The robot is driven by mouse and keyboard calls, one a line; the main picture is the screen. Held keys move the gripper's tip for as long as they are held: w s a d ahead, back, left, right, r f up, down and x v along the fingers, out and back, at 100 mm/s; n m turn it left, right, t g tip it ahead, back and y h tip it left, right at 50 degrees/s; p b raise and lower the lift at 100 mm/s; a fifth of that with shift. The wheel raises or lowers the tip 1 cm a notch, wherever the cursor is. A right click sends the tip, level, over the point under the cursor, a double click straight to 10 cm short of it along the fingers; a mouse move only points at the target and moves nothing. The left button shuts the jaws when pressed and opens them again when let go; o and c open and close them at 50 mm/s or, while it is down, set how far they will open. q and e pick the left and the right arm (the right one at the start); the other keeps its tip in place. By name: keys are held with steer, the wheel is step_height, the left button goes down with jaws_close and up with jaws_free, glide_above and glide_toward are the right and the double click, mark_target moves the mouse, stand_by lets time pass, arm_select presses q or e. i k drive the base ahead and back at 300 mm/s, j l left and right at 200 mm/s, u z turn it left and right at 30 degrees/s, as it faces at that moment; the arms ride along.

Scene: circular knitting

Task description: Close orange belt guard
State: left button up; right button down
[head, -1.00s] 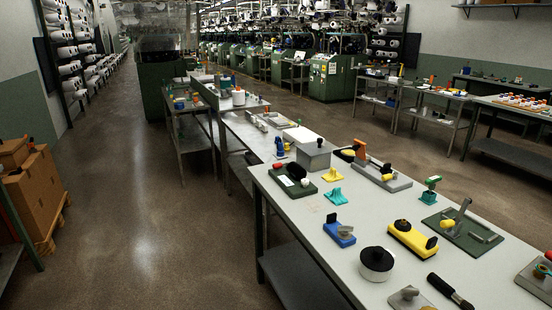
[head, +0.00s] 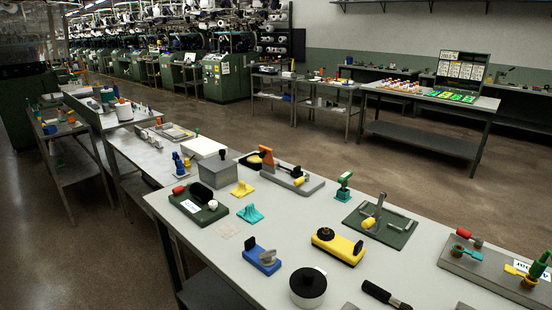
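An orange upright part (head: 266,157), which looks like the belt guard, stands on a grey base plate (head: 312,186) at the back of the near table. It is raised and leans slightly. A yellow knob (head: 299,181) and a dark knob sit on the same plate to its right. A black round piece (head: 251,161) on yellow lies just left of it. Neither of my grippers shows in the head view.
The near table (head: 215,258) also carries a grey box (head: 213,171), a green block (head: 198,203), a blue block (head: 262,260), a yellow block (head: 337,246), a black-topped cylinder (head: 308,287) and a green plate fixture (head: 380,224). Open floor (head: 400,160) lies behind it.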

mark_target(264, 159)
steer(key=i+j+z, duration=0.1)
steer(key=j+z, duration=0.15)
steer(key=z, duration=0.25)
steer(key=j+z, duration=0.3)
steer(key=z, duration=0.15)
steer(key=i+j+z, duration=0.1)
steer(key=j+z, duration=0.2)
steer(key=z, duration=0.2)
